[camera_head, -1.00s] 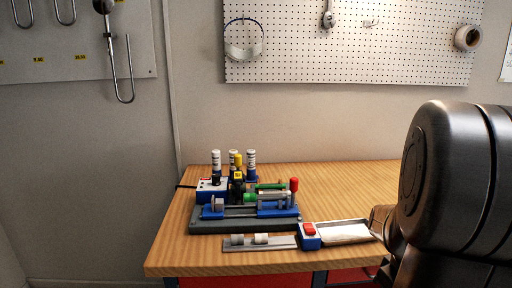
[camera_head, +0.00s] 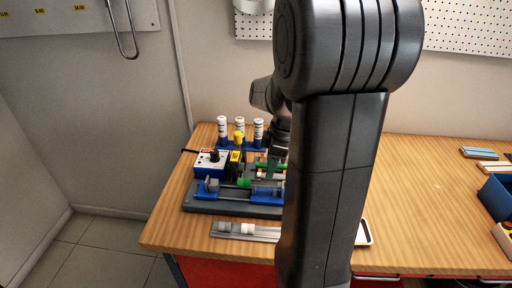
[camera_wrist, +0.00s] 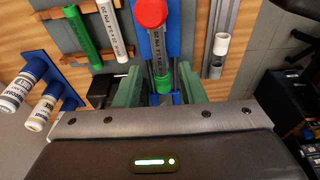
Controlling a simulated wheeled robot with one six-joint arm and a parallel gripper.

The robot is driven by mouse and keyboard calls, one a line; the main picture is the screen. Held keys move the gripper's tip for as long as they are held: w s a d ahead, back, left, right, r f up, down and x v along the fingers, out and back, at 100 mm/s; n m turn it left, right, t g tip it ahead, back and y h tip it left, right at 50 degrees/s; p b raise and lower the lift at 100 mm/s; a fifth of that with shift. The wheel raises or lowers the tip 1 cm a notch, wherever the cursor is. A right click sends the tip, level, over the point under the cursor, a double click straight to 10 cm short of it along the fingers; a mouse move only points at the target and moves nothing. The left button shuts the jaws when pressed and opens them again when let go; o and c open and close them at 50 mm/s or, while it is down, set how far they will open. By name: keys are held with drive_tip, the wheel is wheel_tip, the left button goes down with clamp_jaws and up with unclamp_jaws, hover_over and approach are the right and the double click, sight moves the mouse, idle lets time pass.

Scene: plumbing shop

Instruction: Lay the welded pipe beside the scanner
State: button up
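A grey printed pipe (camera_wrist: 157,48) with a red end (camera_wrist: 150,12) and a green end (camera_wrist: 163,84) lies along the blue clamping machine in the wrist view. The blue machine on its grey base (camera_head: 225,207) also shows in the head view, with its right part hidden behind my arm. My gripper (camera_wrist: 160,88) has its green fingers apart, one on each side of the pipe's green end, with gaps visible. In the head view my gripper (camera_head: 273,170) is over the machine. A yellow-and-black device (camera_head: 236,162) stands behind the machine; I cannot tell if it is the scanner.
A white-and-blue control box (camera_head: 210,164) and several white bottles (camera_head: 240,127) stand behind the machine. A tray (camera_head: 243,232) with white fittings lies in front. A green pipe (camera_wrist: 84,38) and a white pipe (camera_wrist: 112,30) lie nearby.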

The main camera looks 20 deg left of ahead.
sight(264, 182)
drive_tip(key=shift+w+a, duration=0.1)
drive_tip(key=shift+a, duration=0.25)
drive_tip(key=shift+f+b, duration=0.3)
drive_tip(key=shift+s+a+f+b, duration=0.1)
drive_tip(key=shift+a+f+b, duration=0.1)
drive_tip(key=shift+f+b, duration=0.65)
drive_tip(key=shift+s+a+f+b, duration=0.15)
drive_tip(key=shift+f+b, duration=0.45)
drive_tip(key=shift+f, duration=0.6)
drive_tip(key=shift+a+f+b, duration=0.25)
drive_tip(key=shift+f+b, duration=0.45)
drive_tip(key=shift+f, duration=0.3)
drive_tip(key=c, duration=0.7)
drive_tip(key=shift+r+p, duration=0.55)
drive_tip(key=shift+r, duration=0.15)
clamp_jaws()
drive_tip(key=shift+r+p, duration=2.2)
drive_tip(key=shift+r, duration=0.9)
